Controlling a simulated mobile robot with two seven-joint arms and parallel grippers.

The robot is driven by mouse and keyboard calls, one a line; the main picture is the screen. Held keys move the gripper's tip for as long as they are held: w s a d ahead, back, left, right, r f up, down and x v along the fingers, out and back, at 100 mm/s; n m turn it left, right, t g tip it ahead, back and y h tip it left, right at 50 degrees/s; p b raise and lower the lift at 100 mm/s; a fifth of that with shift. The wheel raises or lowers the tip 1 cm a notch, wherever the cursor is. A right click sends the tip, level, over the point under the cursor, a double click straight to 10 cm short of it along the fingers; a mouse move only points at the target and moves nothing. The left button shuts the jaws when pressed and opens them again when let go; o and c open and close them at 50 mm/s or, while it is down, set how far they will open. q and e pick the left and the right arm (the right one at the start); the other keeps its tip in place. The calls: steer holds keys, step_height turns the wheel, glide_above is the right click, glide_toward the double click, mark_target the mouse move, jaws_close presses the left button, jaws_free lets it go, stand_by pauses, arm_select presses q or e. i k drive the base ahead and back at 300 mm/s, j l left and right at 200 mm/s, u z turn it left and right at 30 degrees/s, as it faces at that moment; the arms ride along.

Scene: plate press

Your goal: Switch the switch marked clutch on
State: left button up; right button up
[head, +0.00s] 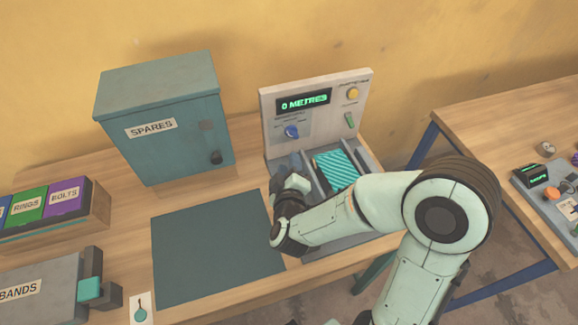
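The machine (270,127) stands at the back of the wooden table, with an upright pale panel. The panel carries a display reading "0 METRES" (304,102), a blue knob (292,132), a yellow button (353,93) and a small green switch (349,119). The small labels by the controls are too small to read, so I cannot tell which is marked clutch. My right gripper (288,182) is in front of the panel, below the blue knob and left of the green switch, over the machine's left front. Its fingertips are unclear. My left gripper is not in view.
A teal cabinet marked SPARES (165,155) stands left of the machine. A dark mat (210,245) lies bare in front. Bins marked RINGS and BOLTS (66,197) and a grey BANDS box (35,300) are at left. A second table (500,115) is at right.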

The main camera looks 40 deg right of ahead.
mark_target(348, 116)
steer(key=k+j, duration=0.8)
steer(key=j, duration=0.1)
